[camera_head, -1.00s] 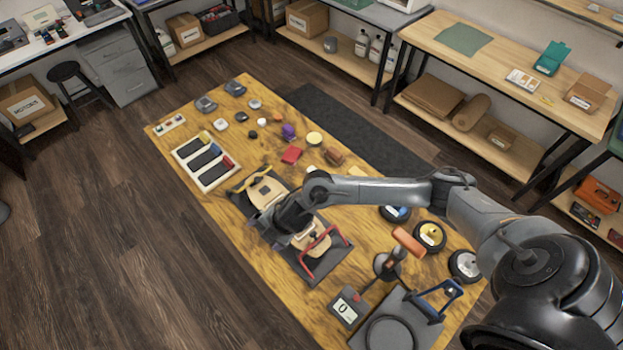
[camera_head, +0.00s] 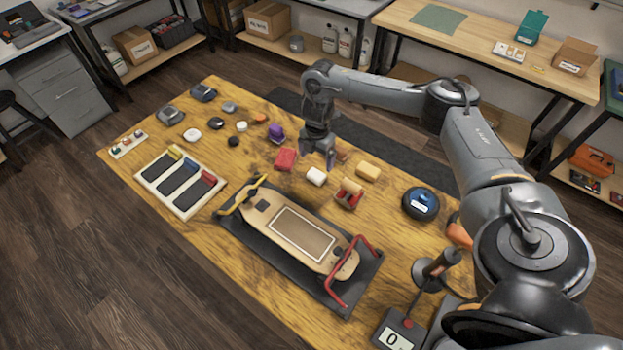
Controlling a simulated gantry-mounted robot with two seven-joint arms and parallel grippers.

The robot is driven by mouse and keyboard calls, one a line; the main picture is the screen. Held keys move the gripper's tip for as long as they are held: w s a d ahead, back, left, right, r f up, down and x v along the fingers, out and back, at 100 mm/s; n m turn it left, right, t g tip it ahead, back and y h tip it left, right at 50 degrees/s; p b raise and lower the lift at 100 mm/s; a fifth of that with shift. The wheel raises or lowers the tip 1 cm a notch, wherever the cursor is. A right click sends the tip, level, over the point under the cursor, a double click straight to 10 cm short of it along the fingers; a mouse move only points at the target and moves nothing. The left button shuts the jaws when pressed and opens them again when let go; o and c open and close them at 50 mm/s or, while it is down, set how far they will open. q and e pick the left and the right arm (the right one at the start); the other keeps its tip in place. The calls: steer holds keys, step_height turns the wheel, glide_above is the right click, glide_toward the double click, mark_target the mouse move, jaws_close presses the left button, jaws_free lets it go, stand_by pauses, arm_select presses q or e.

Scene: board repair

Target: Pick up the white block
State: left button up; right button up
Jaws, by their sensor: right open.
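A small white block (camera_head: 316,176) with rounded edges lies on the wooden table, between a red block (camera_head: 286,159) and a red holder with a tan roll (camera_head: 349,194). My right gripper (camera_head: 319,160) points down just above and behind the white block in the picture. Its fingers are apart, with nothing seen between them. I cannot tell the exact height of the fingertips. My left gripper is out of view.
A skateboard-like deck (camera_head: 300,234) lies in a black fixture with a red handle in front. A yellow block (camera_head: 367,172) and a purple item (camera_head: 276,134) are nearby. A tray with dark bars (camera_head: 180,183) sits at the left. A black round container (camera_head: 420,204) stands to the right.

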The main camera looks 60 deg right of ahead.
mark_target(316, 174)
steer(key=f+b, duration=0.1)
steer(key=f, duration=0.2)
steer(key=shift+s, duration=0.2)
steer(key=shift+w+f+b, duration=0.1)
steer(key=shift+f+b, duration=0.85)
steer(key=shift+f, duration=1.95)
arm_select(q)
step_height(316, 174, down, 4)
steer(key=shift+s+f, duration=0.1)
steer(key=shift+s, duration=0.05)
arm_select(e)
steer(key=shift+w, duration=0.1)
steer(key=shift+c, duration=0.4)
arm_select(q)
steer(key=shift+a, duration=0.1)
arm_select(e)
steer(key=c, duration=1)
